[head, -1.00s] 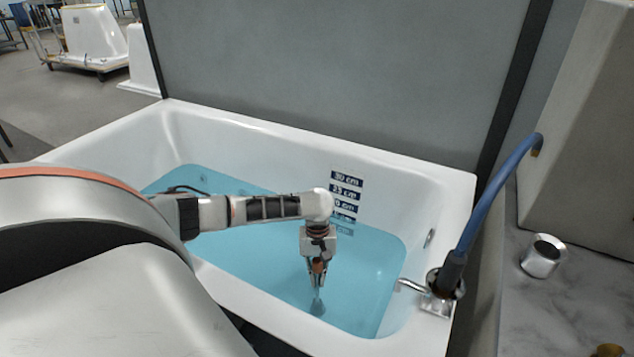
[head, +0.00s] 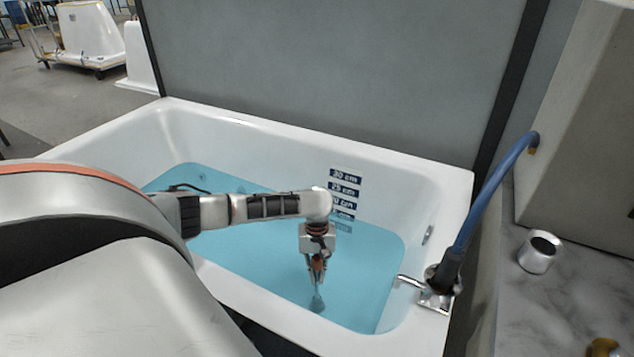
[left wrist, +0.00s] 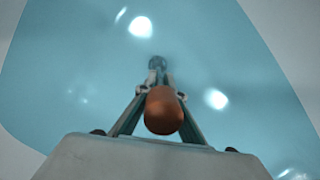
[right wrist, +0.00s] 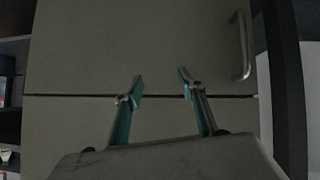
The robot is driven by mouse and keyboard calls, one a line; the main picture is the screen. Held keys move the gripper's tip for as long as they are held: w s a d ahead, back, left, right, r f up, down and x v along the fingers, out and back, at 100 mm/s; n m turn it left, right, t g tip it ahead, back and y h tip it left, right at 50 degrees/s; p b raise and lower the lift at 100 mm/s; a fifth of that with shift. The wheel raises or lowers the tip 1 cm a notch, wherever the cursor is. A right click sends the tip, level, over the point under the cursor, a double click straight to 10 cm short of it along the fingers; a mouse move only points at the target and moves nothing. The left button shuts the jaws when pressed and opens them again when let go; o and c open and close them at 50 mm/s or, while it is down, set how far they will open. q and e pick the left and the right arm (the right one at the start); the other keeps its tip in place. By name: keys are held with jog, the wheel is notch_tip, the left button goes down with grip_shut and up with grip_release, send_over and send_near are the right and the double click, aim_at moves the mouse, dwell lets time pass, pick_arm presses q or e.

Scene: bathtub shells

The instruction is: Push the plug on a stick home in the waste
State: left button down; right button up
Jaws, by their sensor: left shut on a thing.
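My left gripper (head: 317,272) reaches down into the filled bathtub (head: 240,125), near its tap end. It is shut on the plug on a stick, whose orange knob (left wrist: 164,111) shows between the fingers in the left wrist view. The stick points down, and its dark lower end (head: 317,303) is blurred by the blue water. I cannot make out the waste or tell whether the plug touches it. My right gripper (right wrist: 160,88) is open and empty in the right wrist view, facing a grey cabinet front, away from the tub.
A tap (head: 435,298) with a blue hose (head: 490,205) stands on the tub's right rim. Depth labels (head: 343,190) mark the inner wall. A metal cup (head: 539,252) stands on the marble counter at right. The cabinet has a metal handle (right wrist: 242,45).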

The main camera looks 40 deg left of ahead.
aim_at(317, 292)
jog(key=shift+w+r, duration=0.1)
jog(key=shift+r, duration=0.15)
pick_arm(q)
jog(key=shift+p, duration=0.3)
pick_arm(e)
jog(key=shift+w+r, duration=0.15)
jog(key=shift+r, duration=0.2)
pick_arm(q)
jog(key=shift+p, duration=0.3)
pick_arm(e)
jog(key=shift+w+r, duration=0.2)
jog(key=shift+r, duration=0.25)
jog(key=shift+w+r, duration=0.1)
jog(key=shift+r, duration=0.2)
pick_arm(q)
jog(key=shift+p, duration=0.3)
pick_arm(e)
jog(key=shift+w+r, duration=0.1)
jog(key=shift+r, duration=0.1)
pick_arm(q)
jog(key=shift+f+b, duration=0.7)
jog(key=shift+f, duration=1.65)
pick_arm(e)
jog(key=shift+s+f, duration=0.25)
jog(key=shift+f, duration=0.35)
jog(key=shift+s+f, duration=0.25)
jog(key=shift+f, duration=0.35)
pick_arm(q)
jog(key=c, duration=2.1)
grip_release()
